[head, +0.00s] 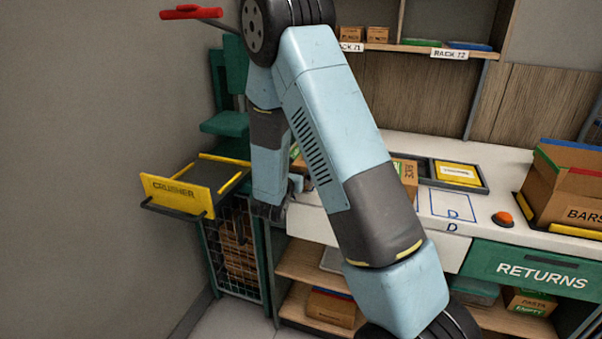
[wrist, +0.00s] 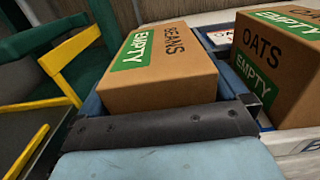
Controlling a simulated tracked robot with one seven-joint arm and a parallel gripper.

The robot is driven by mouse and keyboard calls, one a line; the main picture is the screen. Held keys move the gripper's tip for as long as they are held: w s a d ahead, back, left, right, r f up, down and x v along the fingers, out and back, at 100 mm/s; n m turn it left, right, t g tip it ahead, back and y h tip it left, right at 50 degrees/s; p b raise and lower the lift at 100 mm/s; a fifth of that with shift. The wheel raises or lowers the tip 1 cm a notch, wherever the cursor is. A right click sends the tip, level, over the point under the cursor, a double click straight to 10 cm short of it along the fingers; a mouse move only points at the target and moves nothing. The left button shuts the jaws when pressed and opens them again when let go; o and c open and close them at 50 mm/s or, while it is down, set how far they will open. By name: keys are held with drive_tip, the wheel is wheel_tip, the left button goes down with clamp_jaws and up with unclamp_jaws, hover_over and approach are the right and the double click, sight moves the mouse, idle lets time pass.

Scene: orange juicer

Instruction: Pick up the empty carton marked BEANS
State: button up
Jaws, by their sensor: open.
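The carton marked BEANS (wrist: 165,72) fills the middle of the wrist view. It is a brown box with a green EMPTY label, lying right in front of my gripper (wrist: 168,100). The gripper's dark palm bar is along the near side of the carton, and parts of the fingers show at its left and right. The jaws are open; whether a finger touches the carton cannot be told. In the head view my gripper (head: 280,198) is low beside the counter's left end, and my arm hides most of what is there.
A carton marked OATS (wrist: 262,68) with an EMPTY label stands close on the right. A yellow-railed crusher tray (head: 190,187) is at the left of the counter. A BARS carton (head: 567,192), an orange button (head: 503,218) and a RETURNS drawer (head: 535,271) are at the right.

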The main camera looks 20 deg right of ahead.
drive_tip(key=shift+w+d, duration=0.2)
drive_tip(key=shift+w, duration=0.05)
drive_tip(key=c, duration=0.7)
